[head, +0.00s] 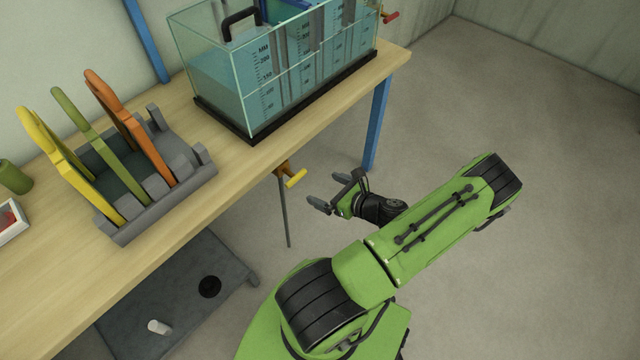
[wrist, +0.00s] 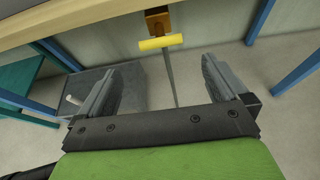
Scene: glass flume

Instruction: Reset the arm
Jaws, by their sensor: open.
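My green arm reaches from the bottom of the head view, bends at the right and folds back toward the bench. My gripper (head: 322,192) is in front of the bench edge, below the tabletop and left of the blue bench leg. In the wrist view my gripper (wrist: 165,85) shows two grey fingers spread wide apart with nothing between them. Beyond the gap is a yellow-handled valve (wrist: 160,42) with a thin rod hanging below it. The same yellow-handled valve (head: 294,178) shows in the head view, left of my gripper and apart from it.
A glass flume (head: 270,80) with blue water stands on the wooden bench (head: 245,172). A grey rack (head: 190,180) holds yellow, green and orange paddle-like plates. A blue leg (head: 377,125) supports the bench. A grey low platform (head: 190,270) lies beneath. Floor at right is clear.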

